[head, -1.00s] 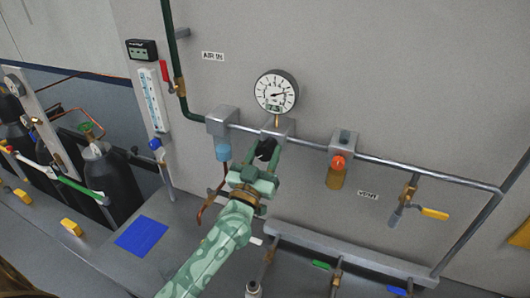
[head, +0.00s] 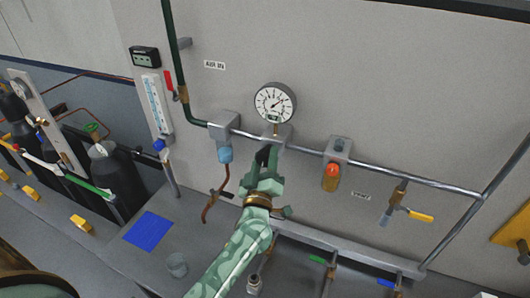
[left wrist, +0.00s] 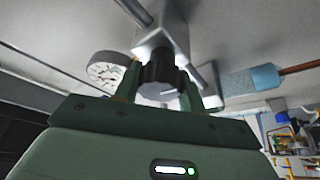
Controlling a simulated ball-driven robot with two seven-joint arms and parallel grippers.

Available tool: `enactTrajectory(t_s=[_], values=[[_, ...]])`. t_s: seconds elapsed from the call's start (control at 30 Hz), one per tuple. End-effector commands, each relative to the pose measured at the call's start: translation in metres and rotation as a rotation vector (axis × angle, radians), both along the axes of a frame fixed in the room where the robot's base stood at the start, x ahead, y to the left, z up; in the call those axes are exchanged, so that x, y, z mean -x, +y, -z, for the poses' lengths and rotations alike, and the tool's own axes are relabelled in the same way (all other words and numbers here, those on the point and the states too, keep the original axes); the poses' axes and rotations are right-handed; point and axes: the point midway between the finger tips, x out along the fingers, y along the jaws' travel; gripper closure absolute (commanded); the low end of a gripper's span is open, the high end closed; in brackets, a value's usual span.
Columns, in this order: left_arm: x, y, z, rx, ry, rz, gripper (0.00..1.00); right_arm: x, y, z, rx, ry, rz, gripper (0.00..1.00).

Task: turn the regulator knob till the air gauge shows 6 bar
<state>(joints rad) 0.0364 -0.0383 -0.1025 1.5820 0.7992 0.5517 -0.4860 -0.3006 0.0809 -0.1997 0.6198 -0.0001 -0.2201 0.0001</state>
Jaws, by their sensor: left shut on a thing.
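The air gauge (head: 275,102) is a round white dial with a dark rim, above the pipe on the grey panel. Its needle points to the right and slightly up; the numbers are too small to read. It also shows at a slant in the left wrist view (left wrist: 108,72). The black regulator knob (left wrist: 160,72) sits under a grey regulator block (left wrist: 160,38), between the fingers of my left gripper (left wrist: 162,88). That gripper, also in the head view (head: 264,160), is shut on the knob and hides most of it there. My right gripper is not in view.
A blue-bowled filter (head: 225,154) hangs left of the knob, and an orange-topped unit (head: 331,177) hangs right. A yellow-handled vent valve (head: 420,216) is farther right. A blue mat (head: 148,232) and a clear cup (head: 177,265) are on the bench. Dark cylinders (head: 112,178) stand left.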

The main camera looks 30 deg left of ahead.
Motion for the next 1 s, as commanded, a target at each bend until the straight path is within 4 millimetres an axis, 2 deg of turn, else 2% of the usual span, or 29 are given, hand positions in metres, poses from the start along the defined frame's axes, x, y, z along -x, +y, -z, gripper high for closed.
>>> enactTrajectory(t_s=[0.23, 0.77, 0.8, 0.87, 1.0], values=[[-0.0001, 0.0001, -0.0015, 0.093, -0.006, -0.001, 0.82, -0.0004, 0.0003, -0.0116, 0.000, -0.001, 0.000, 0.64], [-0.0001, 0.0002, -0.0001, 0.123, -0.008, 0.000, 0.82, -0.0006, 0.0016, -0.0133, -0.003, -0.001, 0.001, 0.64], [-0.0001, 0.0002, -0.0001, 0.122, -0.008, -0.001, 0.57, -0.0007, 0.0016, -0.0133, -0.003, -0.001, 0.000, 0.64], [0.0000, 0.0002, 0.0000, 0.122, -0.008, -0.001, 0.40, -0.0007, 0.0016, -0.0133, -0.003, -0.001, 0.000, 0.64], [-0.0001, 0.0001, -0.0001, 0.122, -0.008, -0.001, 0.38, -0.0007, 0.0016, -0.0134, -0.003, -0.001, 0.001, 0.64]])
